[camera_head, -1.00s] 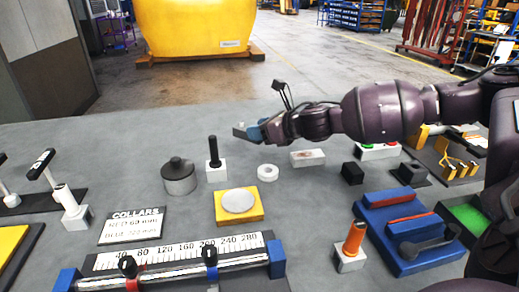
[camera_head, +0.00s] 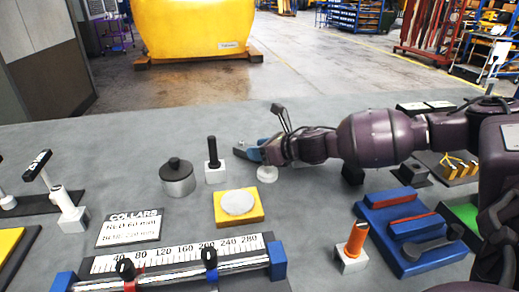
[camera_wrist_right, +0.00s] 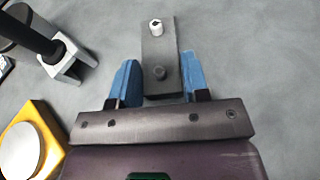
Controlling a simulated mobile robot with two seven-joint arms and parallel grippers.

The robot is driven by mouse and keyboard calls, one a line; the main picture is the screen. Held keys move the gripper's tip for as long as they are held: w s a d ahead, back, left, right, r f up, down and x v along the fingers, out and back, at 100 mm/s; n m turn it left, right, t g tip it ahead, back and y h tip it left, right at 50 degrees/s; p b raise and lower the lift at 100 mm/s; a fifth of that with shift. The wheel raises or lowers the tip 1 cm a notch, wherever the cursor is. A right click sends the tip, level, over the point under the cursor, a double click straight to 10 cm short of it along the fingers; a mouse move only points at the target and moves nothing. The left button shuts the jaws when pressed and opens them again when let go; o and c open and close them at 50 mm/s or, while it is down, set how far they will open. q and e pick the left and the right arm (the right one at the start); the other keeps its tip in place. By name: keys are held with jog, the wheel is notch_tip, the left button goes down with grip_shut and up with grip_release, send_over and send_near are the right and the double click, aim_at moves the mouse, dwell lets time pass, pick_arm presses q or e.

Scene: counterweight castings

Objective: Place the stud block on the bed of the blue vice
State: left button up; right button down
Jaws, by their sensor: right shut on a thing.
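My right gripper (camera_head: 252,148), which also shows in the wrist view (camera_wrist_right: 156,82), is shut on a grey block (camera_wrist_right: 158,55). The block has a dark round stud and a pale, socketed stud on its face, and I take it for the stud block. In the head view only a small grey end (camera_head: 240,147) shows at the fingertips, above the table. The blue vice (camera_head: 378,229) stands at the right, with red strips on its jaws and a dark handle. Its bed lies between the jaws, and no block shows on it. My left gripper is not in view.
A white ring (camera_head: 267,174) sits just below the gripper. A white block with a black post (camera_head: 215,172), a grey lidded cylinder (camera_head: 177,183) and a yellow plate (camera_head: 222,213) stand nearby. An orange-post block (camera_head: 352,260) is left of the vice.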

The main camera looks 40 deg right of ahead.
jog(key=c, duration=1)
grip_release()
jog(key=shift+c, duration=0.2)
jog(key=o, duration=0.4)
jog(key=shift+o, duration=0.2)
jog(key=shift+r, duration=0.1)
